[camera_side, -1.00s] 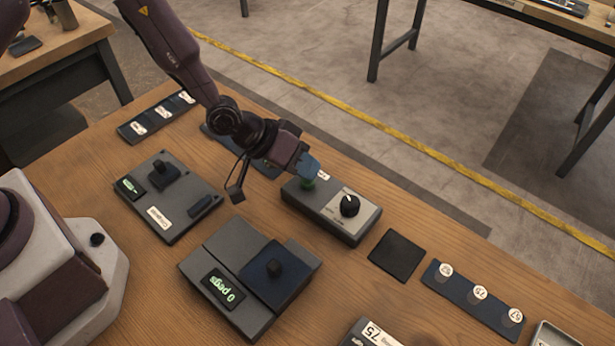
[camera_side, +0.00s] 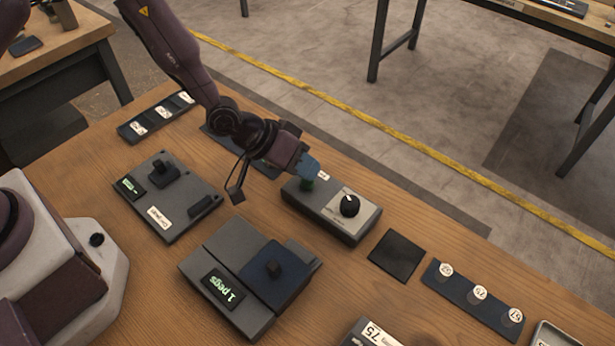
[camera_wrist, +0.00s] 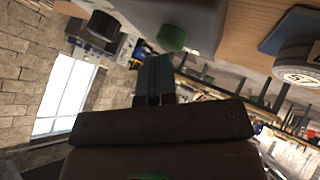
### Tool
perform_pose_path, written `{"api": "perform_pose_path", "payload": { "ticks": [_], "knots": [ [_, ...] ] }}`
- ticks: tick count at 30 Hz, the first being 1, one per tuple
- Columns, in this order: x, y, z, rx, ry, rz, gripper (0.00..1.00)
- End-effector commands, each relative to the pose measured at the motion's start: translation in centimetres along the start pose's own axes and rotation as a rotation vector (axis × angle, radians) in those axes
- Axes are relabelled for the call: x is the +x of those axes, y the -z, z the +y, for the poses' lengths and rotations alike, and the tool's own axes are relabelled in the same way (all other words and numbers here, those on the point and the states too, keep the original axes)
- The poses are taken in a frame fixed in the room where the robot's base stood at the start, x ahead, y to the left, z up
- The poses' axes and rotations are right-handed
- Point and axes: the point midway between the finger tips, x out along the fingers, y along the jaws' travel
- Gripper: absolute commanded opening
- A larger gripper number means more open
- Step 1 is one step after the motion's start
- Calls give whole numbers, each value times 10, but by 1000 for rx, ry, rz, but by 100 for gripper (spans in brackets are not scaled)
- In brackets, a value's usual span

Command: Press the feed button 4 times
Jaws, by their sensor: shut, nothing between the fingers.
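The feed button is a green button (camera_side: 307,184) on the left end of a grey control box (camera_side: 318,212) that also carries a black knob (camera_side: 349,206). My gripper (camera_side: 312,172) is shut and empty, its blue fingertips right at the button in the side view; whether they touch it I cannot tell. In the wrist view the green button (camera_wrist: 172,38) shows just beyond the shut fingers (camera_wrist: 154,62). A grey device (camera_side: 228,262) in front has a display (camera_side: 223,290) reading "1 pegs".
A dark panel labelled "Compressor" or similar (camera_side: 172,195) lies to the left. A black square pad (camera_side: 396,256) and a blue strip with round numbered tags (camera_side: 472,296) lie to the right. Bare wood shows between these things.

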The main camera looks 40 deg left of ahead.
Motion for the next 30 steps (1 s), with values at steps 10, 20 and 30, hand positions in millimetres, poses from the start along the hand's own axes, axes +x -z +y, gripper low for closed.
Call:
{"api": "perform_pose_path", "payload": {
  "ticks": [10,20,30],
  "knots": [
    [-10,6,7,0,0,0,0],
    [-15,11,10,0,0,2,0],
    [-38,28,27,0,-1,3,0]
  ]
}}
